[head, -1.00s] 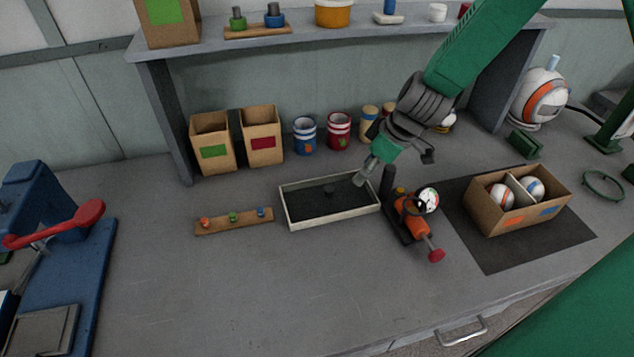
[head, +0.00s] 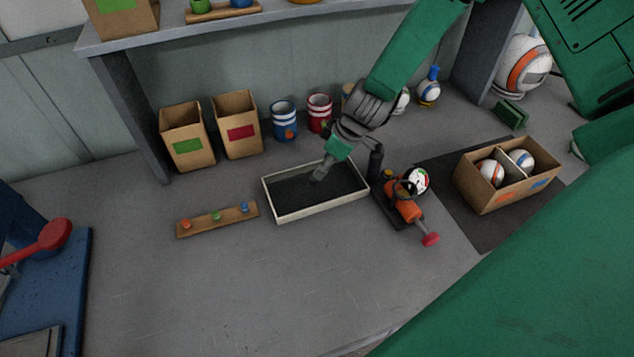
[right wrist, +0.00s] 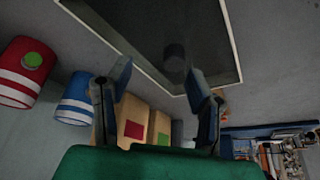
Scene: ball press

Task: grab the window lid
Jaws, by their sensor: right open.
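The window lid appears to be the pale-framed dark rectangular panel (head: 292,212) in the middle of the table. In the right wrist view its pale frame and dark pane (right wrist: 205,30) fill the top, with a dark round knob (right wrist: 174,54) on the pane. My right gripper (head: 319,173) is over the panel, near its middle, and hides the knob in the head view. In the right wrist view its two fingers (right wrist: 160,84) are spread apart with nothing between them, and the knob lies ahead of the gap. I cannot tell if they touch the panel. My left gripper is not in view.
A black stand with an orange red-ended tool (head: 405,208) is close right of the panel. A box with balls (head: 490,200) stands further right. A wooden strip with pegs (head: 190,227) lies left. Cardboard boxes (head: 187,150) and striped cups (head: 284,125) stand behind. The front table is clear.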

